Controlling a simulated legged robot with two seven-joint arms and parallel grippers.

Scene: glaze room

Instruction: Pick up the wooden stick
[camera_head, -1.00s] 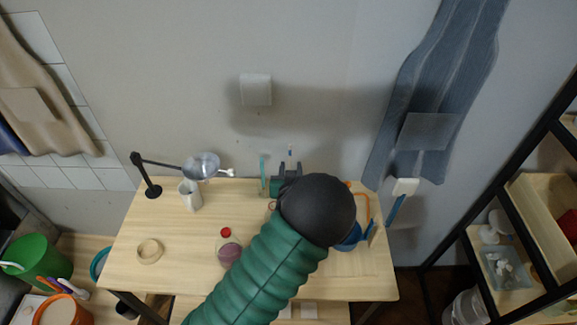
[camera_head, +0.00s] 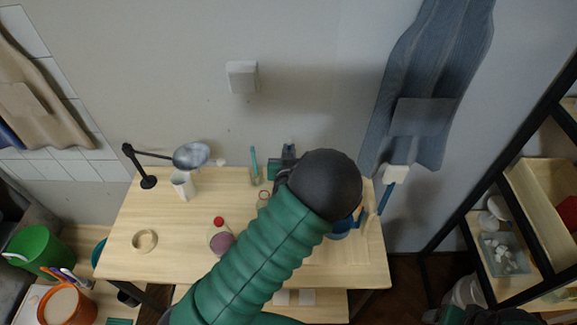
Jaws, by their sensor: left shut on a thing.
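My left gripper (camera_head: 287,157) shows at the back edge of the table, just past the black joint of my green-sleeved arm. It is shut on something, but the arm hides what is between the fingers. I cannot make out the wooden stick for certain. A teal upright stick (camera_head: 253,158) stands in a small clear glass (camera_head: 256,178), left of the gripper and apart from it. A dark shape at the lower right edge may be part of my right arm; its fingers cannot be made out.
The wooden table (camera_head: 170,255) bears a black lamp (camera_head: 147,181), a white pitcher (camera_head: 183,185), a tape ring (camera_head: 145,241), a red-capped bottle (camera_head: 220,240) and a blue bowl (camera_head: 341,228) partly behind my arm. A black-framed shelf (camera_head: 466,190) stands at right.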

